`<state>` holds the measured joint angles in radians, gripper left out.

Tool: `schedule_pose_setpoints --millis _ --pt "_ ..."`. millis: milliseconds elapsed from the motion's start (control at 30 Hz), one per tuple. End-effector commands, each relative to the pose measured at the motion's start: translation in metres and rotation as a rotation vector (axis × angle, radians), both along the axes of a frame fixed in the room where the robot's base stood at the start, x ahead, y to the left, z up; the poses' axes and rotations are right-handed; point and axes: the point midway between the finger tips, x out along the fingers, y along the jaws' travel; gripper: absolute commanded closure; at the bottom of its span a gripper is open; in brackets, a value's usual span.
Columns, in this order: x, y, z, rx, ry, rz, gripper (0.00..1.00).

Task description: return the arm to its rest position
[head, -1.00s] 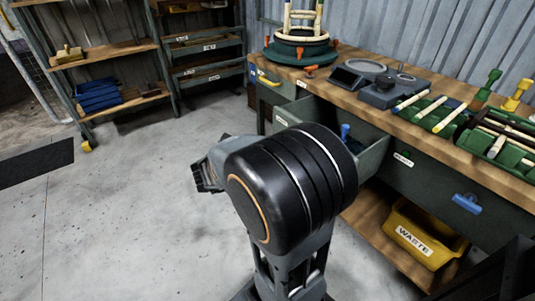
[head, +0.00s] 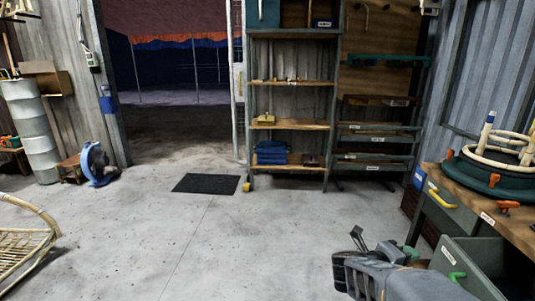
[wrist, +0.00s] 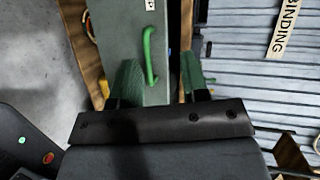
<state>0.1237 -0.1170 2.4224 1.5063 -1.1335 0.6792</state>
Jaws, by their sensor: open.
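My gripper (head: 385,248) is at the lower right of the head view, beside the workbench, with my arm running off the bottom edge. Its jaws are open. In the wrist view my gripper (wrist: 160,82) shows its two green fingers apart, with nothing held between them. A grey-green drawer front with a green handle (wrist: 149,55) shows beyond the fingers. The green handle also shows in the head view (head: 457,275), just right of my gripper. I cannot tell how far the fingers are from the handle.
The workbench (head: 470,195) stands at the right with a pulled-out drawer (head: 480,258) and a green round jig (head: 490,178) holding rattan rings. Shelves (head: 290,125) stand at the back. A blue fan (head: 97,163) and a rattan chair frame (head: 25,240) are at the left. The middle floor is clear.

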Motion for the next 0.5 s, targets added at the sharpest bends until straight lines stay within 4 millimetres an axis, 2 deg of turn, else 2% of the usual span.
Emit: schedule_pose_setpoints --millis 33,133,233,300,367,400,500 --pt "0.02 0.012 0.042 -0.003 0.016 0.154 0.59" --pt "0.06 0.05 0.091 -0.035 0.108 0.527 0.59" --pt "0.081 0.101 0.132 -0.103 0.25 0.893 0.59" --pt "0.083 0.137 0.155 -0.169 0.378 1.134 0.59" --pt "0.076 0.166 0.17 -0.231 0.504 1.325 0.59" --pt "0.067 0.182 0.178 -0.274 0.594 1.442 0.59" --pt "0.039 0.209 0.192 -0.374 0.832 1.691 0.59"
